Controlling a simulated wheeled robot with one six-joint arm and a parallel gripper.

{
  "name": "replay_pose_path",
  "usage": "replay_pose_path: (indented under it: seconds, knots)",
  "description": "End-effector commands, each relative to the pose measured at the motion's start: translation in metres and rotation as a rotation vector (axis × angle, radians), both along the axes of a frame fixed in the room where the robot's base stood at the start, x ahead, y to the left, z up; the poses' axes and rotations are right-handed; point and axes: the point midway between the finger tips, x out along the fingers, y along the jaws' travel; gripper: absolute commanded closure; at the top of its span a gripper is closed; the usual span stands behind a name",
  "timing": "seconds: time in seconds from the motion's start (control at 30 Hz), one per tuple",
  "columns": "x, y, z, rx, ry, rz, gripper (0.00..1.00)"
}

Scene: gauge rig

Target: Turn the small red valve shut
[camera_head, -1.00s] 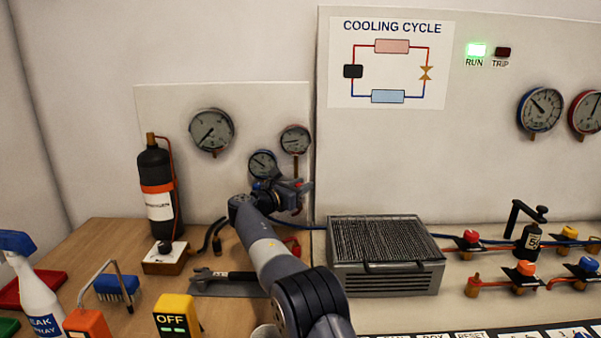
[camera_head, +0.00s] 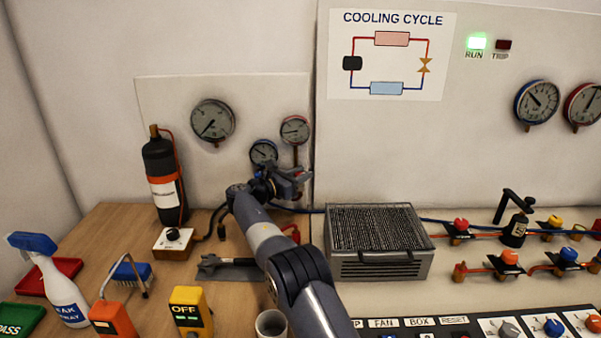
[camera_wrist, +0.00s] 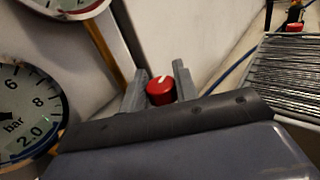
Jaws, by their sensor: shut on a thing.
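The small red valve knob (camera_wrist: 160,91) has a white pointer line on its top and sits between my two grey fingers in the wrist view. My gripper (camera_wrist: 159,86) is shut on the knob, with one finger on each side. In the head view my gripper (camera_head: 292,176) is at the back panel, just below two small gauges. My gripper and wrist mostly hide the knob there. The white line points up and slightly right in the wrist view.
Two small gauges, one blue-rimmed (camera_head: 263,152) and one red-rimmed (camera_head: 295,130), are close above my gripper. A finned metal box (camera_head: 378,265) stands close to its right. A black bottle (camera_head: 161,180) stands at the left. Tools and a yellow OFF box (camera_head: 190,311) lie in front.

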Motion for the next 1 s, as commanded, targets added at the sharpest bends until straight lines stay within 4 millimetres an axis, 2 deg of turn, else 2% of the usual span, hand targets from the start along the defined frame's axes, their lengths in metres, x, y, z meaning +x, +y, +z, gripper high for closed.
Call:
replay_pose_path:
  seconds: [0.03, 0.23, 0.27, 0.5, 0.77, 0.87, 1.0]
  knots:
    - [0.0, 0.002, 0.007, -0.001, -0.011, 0.006, 0.94]
    - [0.0, 0.002, 0.007, -0.001, -0.011, 0.006, 0.94]
    - [0.0, 0.002, 0.007, -0.001, -0.011, 0.006, 0.7]
    - [0.0, 0.001, 0.004, 0.0, -0.006, 0.003, 0.51]
    - [-0.001, 0.002, 0.002, 0.0, -0.003, 0.002, 0.51]
    - [-0.007, 0.009, 0.001, -0.001, -0.002, 0.003, 0.51]
    - [-0.024, 0.029, 0.001, -0.001, -0.002, 0.005, 0.51]
